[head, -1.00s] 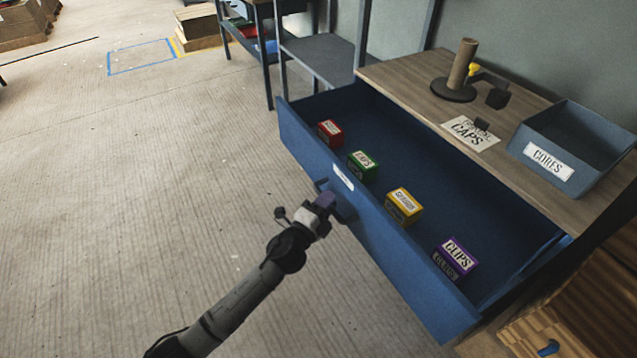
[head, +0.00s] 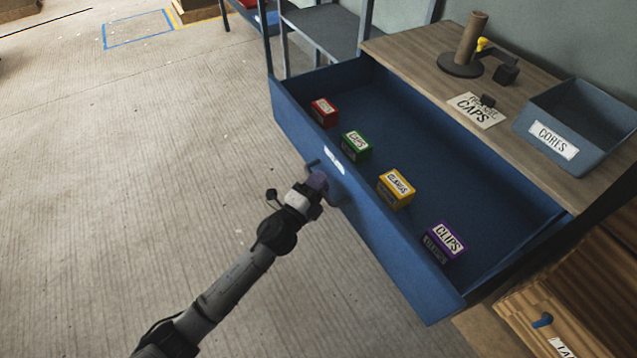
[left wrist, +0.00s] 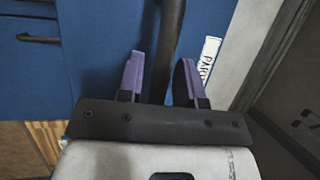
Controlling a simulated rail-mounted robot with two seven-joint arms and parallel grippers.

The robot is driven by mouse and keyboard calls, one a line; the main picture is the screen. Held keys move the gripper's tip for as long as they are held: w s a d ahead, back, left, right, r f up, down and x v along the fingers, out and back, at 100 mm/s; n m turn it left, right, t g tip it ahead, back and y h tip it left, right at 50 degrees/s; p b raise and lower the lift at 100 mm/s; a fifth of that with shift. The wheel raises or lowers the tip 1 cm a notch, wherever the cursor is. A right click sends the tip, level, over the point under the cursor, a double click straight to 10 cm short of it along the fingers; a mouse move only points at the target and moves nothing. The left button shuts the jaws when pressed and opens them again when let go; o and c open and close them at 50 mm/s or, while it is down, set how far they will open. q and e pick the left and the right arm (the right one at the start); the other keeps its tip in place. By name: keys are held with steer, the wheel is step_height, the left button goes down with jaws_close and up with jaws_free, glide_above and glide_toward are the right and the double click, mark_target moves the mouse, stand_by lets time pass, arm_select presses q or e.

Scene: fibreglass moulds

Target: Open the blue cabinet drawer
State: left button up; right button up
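The blue cabinet drawer (head: 395,250) stands pulled well out from under the wooden top, its inside exposed. Its dark bar handle (head: 313,164) is on the outer front face, below a white label. My left gripper (head: 317,182) is at the handle. In the left wrist view, the purple fingers (left wrist: 159,80) stand apart with the handle bar (left wrist: 170,40) between them, and a gap shows on the left finger's side. The drawer front (left wrist: 90,70) fills much of that view. My right gripper is out of view.
Red (head: 324,112), green (head: 356,146), yellow (head: 396,189) and purple (head: 443,242) boxes lie in the drawer. A CORES bin (head: 553,142) and an upright post (head: 471,40) stand on the wooden top (head: 420,55). Floor at left is clear.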

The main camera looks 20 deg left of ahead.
arm_select(q)
steer(key=shift+o, duration=0.6)
steer(key=shift+s, duration=0.25)
steer(key=p+v, duration=0.1)
steer(key=v, duration=1.2)
steer(key=shift+s+p, duration=0.2)
steer(key=shift+p, duration=0.2)
steer(key=shift+a+f, duration=0.1)
